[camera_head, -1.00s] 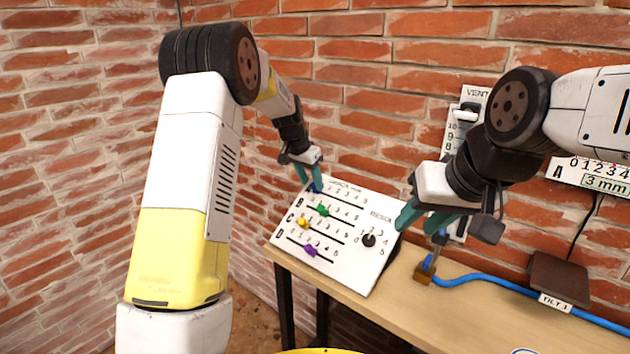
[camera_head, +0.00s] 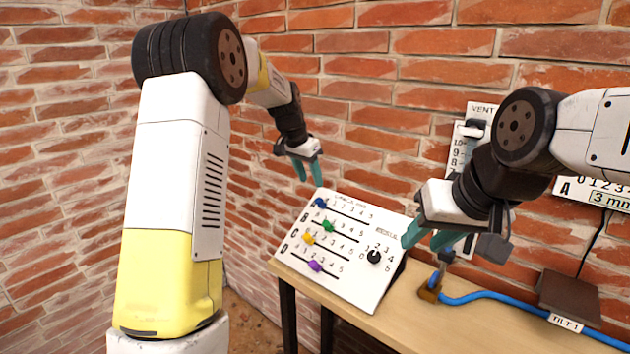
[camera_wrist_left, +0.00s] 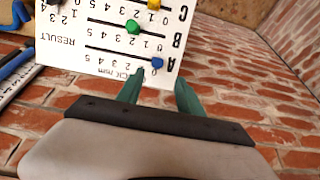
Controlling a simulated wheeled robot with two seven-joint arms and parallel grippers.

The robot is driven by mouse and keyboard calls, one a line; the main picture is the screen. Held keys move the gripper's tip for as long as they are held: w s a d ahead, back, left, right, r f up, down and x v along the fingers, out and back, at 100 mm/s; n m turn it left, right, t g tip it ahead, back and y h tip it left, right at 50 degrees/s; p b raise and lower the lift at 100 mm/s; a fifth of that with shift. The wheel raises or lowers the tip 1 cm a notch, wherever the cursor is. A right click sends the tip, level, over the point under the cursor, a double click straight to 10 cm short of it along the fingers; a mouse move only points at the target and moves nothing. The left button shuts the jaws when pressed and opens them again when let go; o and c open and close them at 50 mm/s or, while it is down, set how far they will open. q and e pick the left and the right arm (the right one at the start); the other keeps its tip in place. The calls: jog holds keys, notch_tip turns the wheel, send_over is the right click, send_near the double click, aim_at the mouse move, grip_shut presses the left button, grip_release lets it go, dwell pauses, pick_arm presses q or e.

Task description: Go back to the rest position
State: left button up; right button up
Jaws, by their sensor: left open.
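My left gripper (camera_head: 308,170) is open and empty, just above the top left corner of the white slider panel (camera_head: 350,290). Its teal fingers also show in the left wrist view (camera_wrist_left: 158,92), apart from the blue slider knob (camera_wrist_left: 157,63). The panel has a blue knob (camera_head: 320,202), a green knob (camera_head: 327,225), a yellow knob (camera_head: 308,239), a purple knob (camera_head: 315,266) and a black result dial (camera_head: 374,256). My right gripper (camera_head: 425,240) is near the panel's right edge, its teal fingers partly overlapping; I cannot tell whether it is open.
The wooden bench (camera_head: 400,310) carries the panel. A brown box (camera_head: 568,297) with a tilt label stands at the right. A vertical scale (camera_head: 458,150) hangs on the brick wall (camera_head: 380,120).

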pick_arm(q)
jog(key=s+a+r+n+t, duration=0.1)
jog(key=s+a+r+n, duration=0.1)
jog(key=s+r, duration=0.5)
jog(key=s+a+r+n, duration=0.1)
jog(key=s+a+r, duration=0.2)
jog(key=s, duration=0.8)
jog(key=s+a+f+n, duration=0.1)
jog(key=s+f, duration=0.1)
jog(key=s, duration=0.7)
jog(key=s+a+f+n+t, duration=0.1)
jog(key=s+f+n, duration=0.1)
jog(key=s, duration=0.8)
jog(key=shift+s+n+y, duration=0.25)
jog(key=shift+n+y, duration=0.05)
